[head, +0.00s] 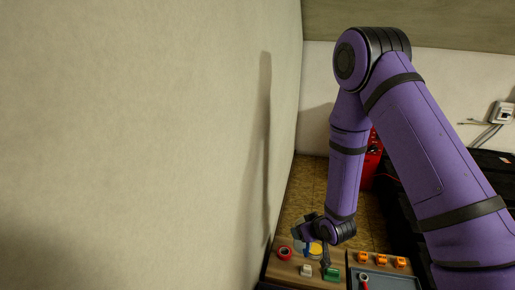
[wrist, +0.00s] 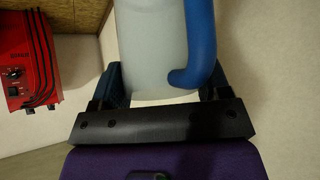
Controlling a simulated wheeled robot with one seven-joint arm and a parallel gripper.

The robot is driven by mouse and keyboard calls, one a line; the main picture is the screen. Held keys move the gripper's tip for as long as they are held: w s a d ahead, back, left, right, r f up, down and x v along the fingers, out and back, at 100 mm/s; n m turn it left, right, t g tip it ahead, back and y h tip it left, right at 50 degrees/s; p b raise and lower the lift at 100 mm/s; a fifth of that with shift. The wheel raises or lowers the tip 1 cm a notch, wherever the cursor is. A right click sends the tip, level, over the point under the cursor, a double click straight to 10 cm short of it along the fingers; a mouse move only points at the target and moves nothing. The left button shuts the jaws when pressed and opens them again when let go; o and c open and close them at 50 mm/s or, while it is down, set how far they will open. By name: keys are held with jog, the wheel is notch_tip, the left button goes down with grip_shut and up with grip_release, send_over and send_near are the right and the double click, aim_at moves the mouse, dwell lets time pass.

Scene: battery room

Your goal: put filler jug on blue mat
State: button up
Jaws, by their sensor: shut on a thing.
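The filler jug (wrist: 150,50), a whitish see-through body with a blue handle (wrist: 203,40), fills the upper middle of the wrist view. My gripper (wrist: 165,85) is shut on it, with one dark finger on each side. The jug's top is out of that frame. In the head view my gripper (head: 311,236) is low over the wooden bench, and the jug's blue part (head: 307,249) shows small beneath it. I cannot tell whether the jug touches the bench. A blue-grey mat or tray surface (head: 388,282) lies at the bottom right, partly cut off by the frame.
On the bench (head: 282,271) are a red roll (head: 285,253), a small white item (head: 306,270), a green item (head: 331,273) and a yellow disc (head: 315,248). Several orange pieces (head: 382,259) stand behind the blue-grey surface. A wall (head: 200,140) closes the left. A red unit (wrist: 28,60) stands beyond.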

jog(key=w+d+r+m+h, duration=0.3)
jog(key=d+m, duration=0.1)
jog(key=d, duration=0.6)
jog(key=shift+d+t, duration=0.3)
jog(key=shift+d, duration=0.05)
jog(key=shift+s+d+f+n+g+y, duration=0.15)
jog(key=shift+d+f+n+g+y, duration=0.35)
jog(key=shift+f+n+y, duration=1.1)
jog(key=shift+s+d+f+n+g+y, duration=0.15)
jog(key=shift+d+f+n+g+y, duration=0.35)
jog(key=shift+f+n, duration=1.85)
jog(key=shift+s+d+f+n+g+y, duration=0.25)
jog(key=shift+f+n+g+y, duration=0.7)
jog(key=shift+f, duration=1.95)
jog(key=shift+w+f+t+y, duration=0.1)
jog(key=shift+f+t+y, duration=0.05)
jog(key=shift+t+y, duration=0.15)
jog(key=o, duration=1)
jog(key=shift+o, duration=0.2)
